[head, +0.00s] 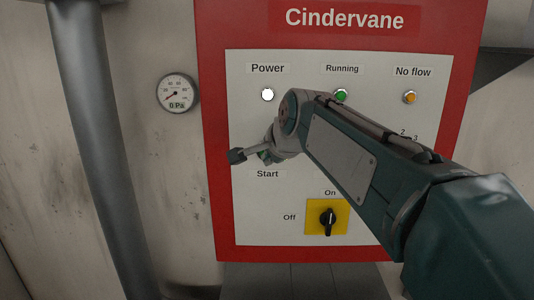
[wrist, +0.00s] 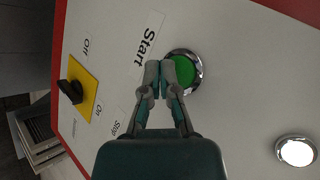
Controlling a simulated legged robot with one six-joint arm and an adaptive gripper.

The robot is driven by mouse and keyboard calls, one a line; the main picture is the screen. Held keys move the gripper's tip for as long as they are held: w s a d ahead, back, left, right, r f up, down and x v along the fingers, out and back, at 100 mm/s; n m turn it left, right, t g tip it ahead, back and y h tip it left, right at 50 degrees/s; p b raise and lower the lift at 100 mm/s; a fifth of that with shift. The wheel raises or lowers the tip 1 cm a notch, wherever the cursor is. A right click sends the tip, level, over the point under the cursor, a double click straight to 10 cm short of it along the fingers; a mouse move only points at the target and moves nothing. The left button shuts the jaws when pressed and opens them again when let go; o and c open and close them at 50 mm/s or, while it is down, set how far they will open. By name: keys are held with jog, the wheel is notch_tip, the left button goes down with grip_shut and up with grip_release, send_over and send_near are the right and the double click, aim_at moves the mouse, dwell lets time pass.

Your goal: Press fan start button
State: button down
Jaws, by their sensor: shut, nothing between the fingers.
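The green start button (wrist: 185,69) has a chrome ring and sits beside the "Start" label (wrist: 149,47) in the wrist view. My gripper (wrist: 162,71) is shut and empty, and its fingertips overlap the label side of the button. I cannot tell whether they touch it. In the head view my gripper is near the panel just above the "Start" label (head: 267,174), and my wrist and arm mostly hide the button there. The white panel (head: 250,215) has a red frame and the name "Cindervane".
The white power lamp (head: 267,95) looks lit. A green running lamp (head: 341,94) and an amber no-flow lamp (head: 410,97) are to its right. The black knob on the yellow switch (head: 327,218) points to On. The gauge (head: 177,93) reads 0 Pa. A grey pipe (head: 100,150) runs at left.

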jog(key=shift+w, duration=0.1)
jog(key=shift+w+d+r, duration=0.1)
jog(key=shift+w, duration=0.15)
dwell(0.3)
jog(key=shift+w, duration=0.45)
dwell(0.7)
jog(key=shift+s, duration=0.85)
jog(key=shift+s, duration=0.1)
jog(key=s, duration=0.5)
jog(key=shift+w, duration=0.1)
dwell(0.6)
